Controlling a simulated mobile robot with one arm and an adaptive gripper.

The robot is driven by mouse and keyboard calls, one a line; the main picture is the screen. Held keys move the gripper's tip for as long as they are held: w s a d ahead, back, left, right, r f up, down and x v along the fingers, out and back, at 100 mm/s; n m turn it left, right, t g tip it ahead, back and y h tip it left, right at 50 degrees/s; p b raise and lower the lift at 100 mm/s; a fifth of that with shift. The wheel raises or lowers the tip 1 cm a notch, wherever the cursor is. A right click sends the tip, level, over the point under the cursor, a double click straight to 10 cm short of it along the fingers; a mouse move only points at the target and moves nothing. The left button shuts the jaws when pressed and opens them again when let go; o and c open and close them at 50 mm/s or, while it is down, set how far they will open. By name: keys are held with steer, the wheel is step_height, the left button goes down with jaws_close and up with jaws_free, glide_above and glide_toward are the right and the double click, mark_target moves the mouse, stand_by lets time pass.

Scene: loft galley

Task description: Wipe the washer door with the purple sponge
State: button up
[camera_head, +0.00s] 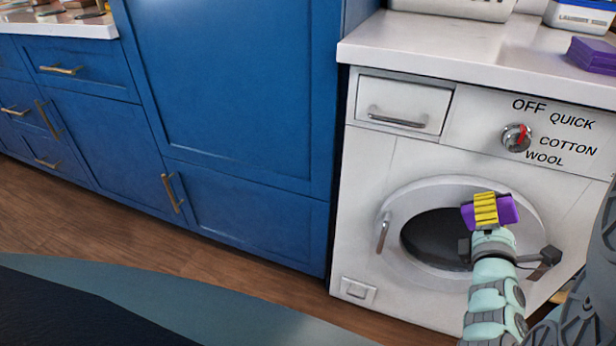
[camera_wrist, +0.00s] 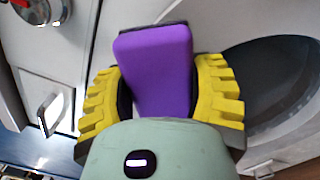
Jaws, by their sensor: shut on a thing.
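The purple sponge (camera_head: 508,209) is in my gripper (camera_head: 485,209), whose yellow ribbed fingers are shut on it. In the wrist view the sponge (camera_wrist: 153,70) sits between the two yellow fingers of my gripper (camera_wrist: 160,90), and its far end is at the white washer front. The washer door (camera_head: 398,193) is a white ring around a dark round window, with a metal handle at its left. It appears closed. My gripper and sponge are in front of its upper right part. I cannot tell whether the sponge touches the door. The door's dark window (camera_wrist: 268,75) is at right in the wrist view.
The white washer (camera_head: 365,160) has a drawer (camera_head: 402,103) and a red-marked dial (camera_head: 516,137) above the door. Purple folded items (camera_head: 592,55) and containers stand on the counter (camera_head: 440,50) above. Blue cabinets (camera_head: 235,90) stand at left. Wooden floor (camera_head: 130,225) is open in front of them.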

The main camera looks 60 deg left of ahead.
steer(key=shift+b+x, duration=0.3)
steer(key=shift+x, duration=0.65)
stand_by(0.5)
steer(key=shift+w+d+f, duration=0.1)
steer(key=shift+w+d, duration=0.45)
steer(key=shift+d, duration=0.3)
steer(key=shift+w+d, duration=0.55)
steer(key=shift+d, duration=0.3)
steer(key=shift+s+a+b, duration=0.5)
steer(key=shift+s+a, duration=0.05)
steer(key=shift+a, duration=0.35)
steer(key=shift+s+a+b, duration=0.45)
steer(key=shift+s+a, duration=0.15)
steer(key=shift+a, duration=0.3)
steer(key=shift+s, duration=0.1)
steer(key=shift+s+d, duration=0.25)
steer(key=shift+s, duration=0.1)
steer(key=shift+b+v, duration=0.6)
steer(key=shift+v, duration=1.8)
